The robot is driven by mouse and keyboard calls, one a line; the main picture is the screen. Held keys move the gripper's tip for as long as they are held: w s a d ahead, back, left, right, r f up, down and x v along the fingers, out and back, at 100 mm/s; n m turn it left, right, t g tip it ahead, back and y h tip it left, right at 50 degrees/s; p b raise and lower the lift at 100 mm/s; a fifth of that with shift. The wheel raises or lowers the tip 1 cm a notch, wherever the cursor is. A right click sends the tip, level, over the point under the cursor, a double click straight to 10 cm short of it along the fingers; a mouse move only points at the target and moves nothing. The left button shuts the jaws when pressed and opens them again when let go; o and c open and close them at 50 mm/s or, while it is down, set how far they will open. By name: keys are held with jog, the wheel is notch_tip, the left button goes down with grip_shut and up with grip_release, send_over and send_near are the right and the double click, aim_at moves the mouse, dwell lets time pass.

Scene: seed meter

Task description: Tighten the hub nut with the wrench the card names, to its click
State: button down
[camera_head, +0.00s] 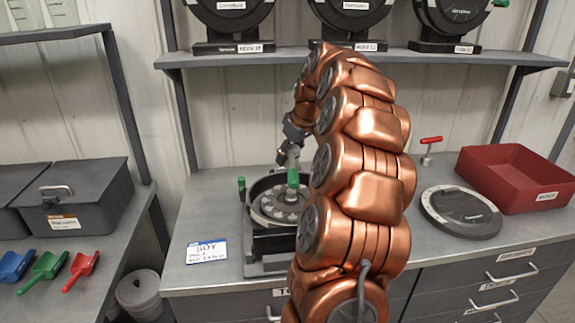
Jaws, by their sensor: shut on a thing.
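The seed meter (255,232) stands open on the bench, with a round grey disc (280,204) in its dark housing. My gripper (291,157) is above the disc, partly hidden by my copper arm. It appears shut on a tool with a green grip (293,178), which is over the disc's middle. The hub nut and the tool's lower end cannot be made out. A red T-handled wrench (431,141) stands at the back of the bench to the right. The white and blue card (207,251) lies front left of the meter and reads "SOY"; its smaller lines are illegible.
A dark round cover (461,212) lies on the bench right of my arm, beside a red bin (512,180). A shelf (420,58) above carries several round discs on stands. At left are a grey box (78,205) and several coloured scoops. A pail (140,293) stands below.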

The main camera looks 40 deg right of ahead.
jog(key=shift+f, duration=0.3)
jog(key=b, duration=0.1)
send_over(289, 190)
jog(key=shift+f, duration=2.6)
jog(key=shift+f+b, duration=0.6)
jog(key=shift+f, duration=0.15)
jog(key=shift+f+b, duration=1.4)
jog(key=shift+b, duration=0.55)
dwell(0.8)
grip_release()
dwell(0.8)
jog(key=shift+r, duration=0.1)
